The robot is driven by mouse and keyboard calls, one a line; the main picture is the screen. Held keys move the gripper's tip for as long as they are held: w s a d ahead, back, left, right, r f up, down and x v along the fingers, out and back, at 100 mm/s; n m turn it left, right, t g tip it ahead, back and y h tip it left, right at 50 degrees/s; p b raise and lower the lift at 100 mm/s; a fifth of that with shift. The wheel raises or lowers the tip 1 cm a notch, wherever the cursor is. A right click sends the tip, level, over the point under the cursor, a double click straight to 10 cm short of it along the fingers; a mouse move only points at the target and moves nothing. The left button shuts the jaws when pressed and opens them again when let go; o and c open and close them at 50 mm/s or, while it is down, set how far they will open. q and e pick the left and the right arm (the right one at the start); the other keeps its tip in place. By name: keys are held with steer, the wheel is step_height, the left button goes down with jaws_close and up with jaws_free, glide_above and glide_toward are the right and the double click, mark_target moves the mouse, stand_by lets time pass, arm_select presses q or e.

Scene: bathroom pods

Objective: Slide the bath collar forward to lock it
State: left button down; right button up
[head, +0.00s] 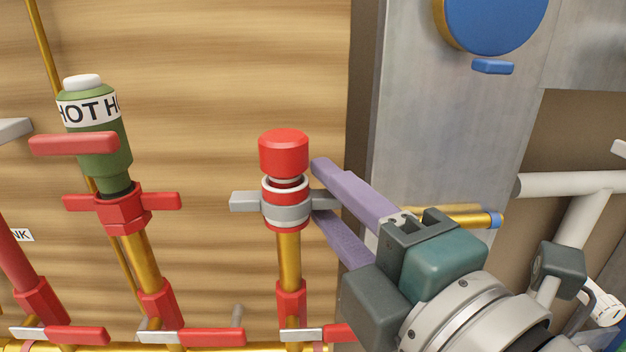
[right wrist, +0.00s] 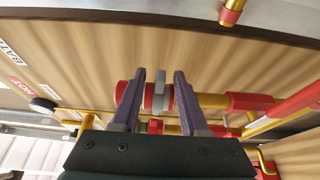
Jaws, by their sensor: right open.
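In the head view, a grey collar (head: 287,212) with a tab on each side sits around the middle upright pipe, just under a red cap (head: 284,154). I take it as the bath collar. My right gripper (head: 323,191) comes in from the right with its purple fingers open, one above and one below the collar's right tab. In the right wrist view, the grey collar (right wrist: 158,96) shows between the two spread fingers (right wrist: 159,76). I cannot tell whether either finger touches it. My left gripper is not in view.
A green HOT fitting (head: 104,145) with a red collar (head: 123,207) stands on the pipe to the left. Red-handled levers (head: 212,337) line the bottom. A grey metal panel (head: 455,120) with a blue disc (head: 492,20) stands at right. A BATH label (right wrist: 8,52) shows in the wrist view.

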steer(key=shift+w+a, duration=0.2)
steer(key=shift+w, duration=0.25)
steer(key=shift+c, duration=0.3)
jaws_close()
stand_by(0.9)
